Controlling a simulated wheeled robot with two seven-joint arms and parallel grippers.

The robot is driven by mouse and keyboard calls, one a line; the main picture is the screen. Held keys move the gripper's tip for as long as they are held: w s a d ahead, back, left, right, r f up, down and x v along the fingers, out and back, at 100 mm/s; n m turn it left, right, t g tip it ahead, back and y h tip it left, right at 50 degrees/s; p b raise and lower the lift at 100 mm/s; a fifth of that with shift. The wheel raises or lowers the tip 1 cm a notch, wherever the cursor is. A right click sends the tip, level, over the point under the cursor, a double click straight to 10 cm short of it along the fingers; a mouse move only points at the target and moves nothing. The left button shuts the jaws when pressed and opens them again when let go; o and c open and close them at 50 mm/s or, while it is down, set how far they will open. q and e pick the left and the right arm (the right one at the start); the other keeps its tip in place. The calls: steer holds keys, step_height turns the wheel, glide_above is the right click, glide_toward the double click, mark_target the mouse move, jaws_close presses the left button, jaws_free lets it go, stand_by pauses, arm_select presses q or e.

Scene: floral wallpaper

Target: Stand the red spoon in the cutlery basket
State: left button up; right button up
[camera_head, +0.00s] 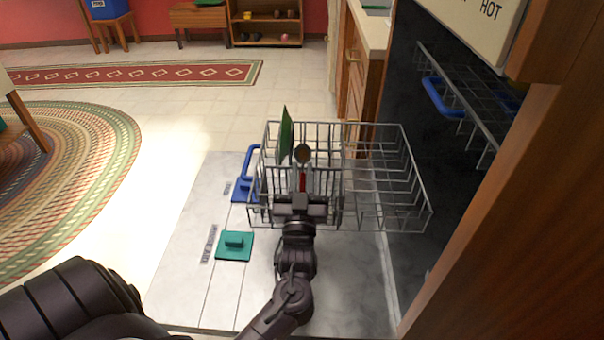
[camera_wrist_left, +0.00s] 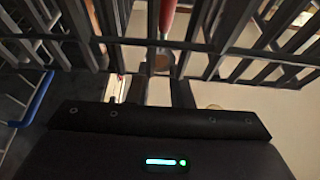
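In the left wrist view the red handle (camera_wrist_left: 168,15) shows at the top centre, among dark basket bars (camera_wrist_left: 225,40). My right gripper is not in view.
A wire rack (camera_head: 405,190) adjoins the basket on the right. A wooden cabinet (camera_head: 520,220) closes off the right.

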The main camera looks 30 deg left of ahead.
arm_select(q)
steer(key=shift+o, duration=0.9)
steer(key=v, duration=0.8)
